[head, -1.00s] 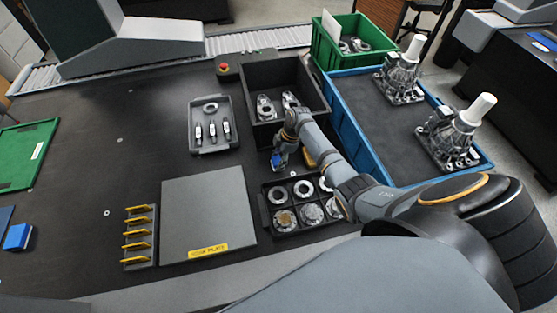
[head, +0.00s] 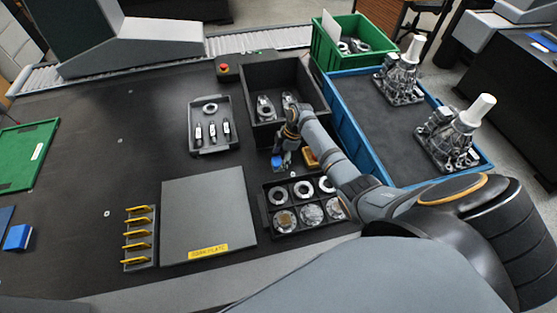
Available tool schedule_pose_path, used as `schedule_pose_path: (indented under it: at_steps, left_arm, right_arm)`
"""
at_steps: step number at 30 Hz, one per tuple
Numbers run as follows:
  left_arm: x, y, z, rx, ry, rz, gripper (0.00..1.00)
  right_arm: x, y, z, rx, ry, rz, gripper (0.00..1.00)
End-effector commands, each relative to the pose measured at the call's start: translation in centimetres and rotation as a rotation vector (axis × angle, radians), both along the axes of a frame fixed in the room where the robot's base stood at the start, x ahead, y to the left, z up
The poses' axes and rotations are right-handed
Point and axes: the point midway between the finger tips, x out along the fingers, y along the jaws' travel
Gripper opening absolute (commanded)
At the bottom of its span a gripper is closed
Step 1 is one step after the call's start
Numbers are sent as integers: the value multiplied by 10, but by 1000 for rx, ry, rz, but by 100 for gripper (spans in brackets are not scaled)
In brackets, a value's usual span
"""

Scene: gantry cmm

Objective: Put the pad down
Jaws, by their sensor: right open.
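A small blue piece (head: 277,162), which looks like the pad, is at the tip of my right gripper (head: 285,156), on the dark table between the black bin and the ring tray. The gripper points down and is open, and its fingers partly hide the blue piece. I cannot tell whether they still touch it. An orange-yellow block (head: 310,158) lies just right of the gripper, partly behind my right arm. My left gripper is out of view.
The black bin (head: 246,107) holds metal parts. The tray of rings and discs (head: 265,216) is close in front of the gripper. A grey plate (head: 205,205) and a small parts tray (head: 193,130) lie left. The blue bin (head: 350,117) stands right.

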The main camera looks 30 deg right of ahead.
Motion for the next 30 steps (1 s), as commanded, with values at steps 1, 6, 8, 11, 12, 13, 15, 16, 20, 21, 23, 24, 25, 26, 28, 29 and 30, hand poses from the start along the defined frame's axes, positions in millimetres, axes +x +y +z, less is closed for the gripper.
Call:
schedule_pose_path:
  at_steps: [1,6,8,11,12,13,15,16,20,21,23,24,25,26,28,29,30]
  left_arm:
    - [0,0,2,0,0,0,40]
    - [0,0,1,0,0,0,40]
    - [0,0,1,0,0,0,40]
    - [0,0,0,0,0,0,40]
    - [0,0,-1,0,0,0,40]
    - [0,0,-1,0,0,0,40]
    - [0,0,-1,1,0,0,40]
    - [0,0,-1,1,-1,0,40]
    - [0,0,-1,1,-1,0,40]
    - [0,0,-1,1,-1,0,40]
    - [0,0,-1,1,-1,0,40]
    - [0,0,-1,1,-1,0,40]
    - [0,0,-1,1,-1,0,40]
    - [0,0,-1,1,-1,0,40]
    - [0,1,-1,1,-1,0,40]
    - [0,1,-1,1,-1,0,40]
    - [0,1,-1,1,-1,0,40]
  right_arm:
    - [0,-4,12,-2,-5,0,71]
    - [-3,-17,52,-3,-4,1,71]
    - [-4,-20,65,-2,-3,1,71]
    - [-6,-25,82,-1,-3,0,71]
    - [-6,-27,87,-1,-2,-1,71]
    - [-6,-27,90,-2,-2,0,71]
    - [-7,-28,95,1,-1,1,71]
    - [-7,-29,97,1,-1,1,71]
    - [-8,-29,99,1,1,0,71]
    - [-7,-29,99,1,1,0,71]
    - [-7,-29,99,1,1,0,71]
    - [-7,-29,99,1,1,0,71]
    - [-7,-29,99,1,0,0,71]
    - [-7,-29,98,1,0,0,71]
    - [-7,-29,98,1,0,0,71]
    - [-7,-29,98,1,0,0,71]
    - [-7,-29,98,1,0,0,71]
